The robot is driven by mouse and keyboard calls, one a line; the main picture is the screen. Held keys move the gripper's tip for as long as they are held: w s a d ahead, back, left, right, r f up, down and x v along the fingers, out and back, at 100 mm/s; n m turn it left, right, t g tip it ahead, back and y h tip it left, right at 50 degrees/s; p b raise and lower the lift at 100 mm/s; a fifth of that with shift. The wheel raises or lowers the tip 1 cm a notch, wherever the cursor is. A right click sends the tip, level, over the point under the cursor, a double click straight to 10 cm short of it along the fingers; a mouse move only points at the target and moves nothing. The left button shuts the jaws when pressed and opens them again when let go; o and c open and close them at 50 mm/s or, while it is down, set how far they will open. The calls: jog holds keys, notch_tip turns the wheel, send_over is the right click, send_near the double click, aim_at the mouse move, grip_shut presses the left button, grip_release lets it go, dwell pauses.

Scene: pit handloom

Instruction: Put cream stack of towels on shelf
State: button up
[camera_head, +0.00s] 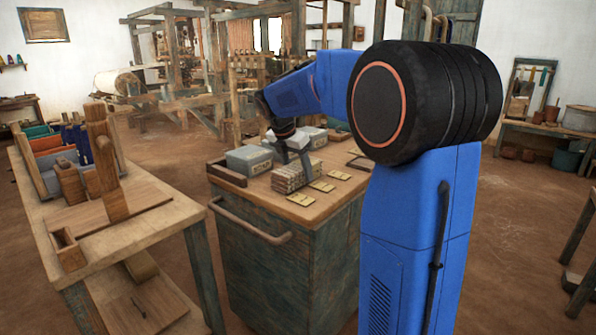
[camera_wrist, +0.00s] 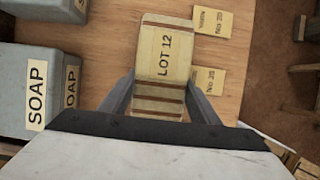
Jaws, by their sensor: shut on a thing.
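I cannot tell whether the stack is touching the wood. A lower shelf (camera_head: 168,315) shows under the table at left; I cannot tell if it is the task's shelf.
Grey soap boxes (camera_wrist: 30,85) stand close left of the stack. Paper tags (camera_head: 321,186) lie at its right. The cabinet (camera_head: 285,285) has a front rail. The left table (camera_head: 165,215) holds a wooden upright and bins. Open floor lies behind, before the loom.

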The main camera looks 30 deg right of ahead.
jog(key=shift+f, duration=0.15)
jog(key=o, duration=1.3)
jog(key=shift+c, duration=0.2)
jog(key=v, duration=1.2)
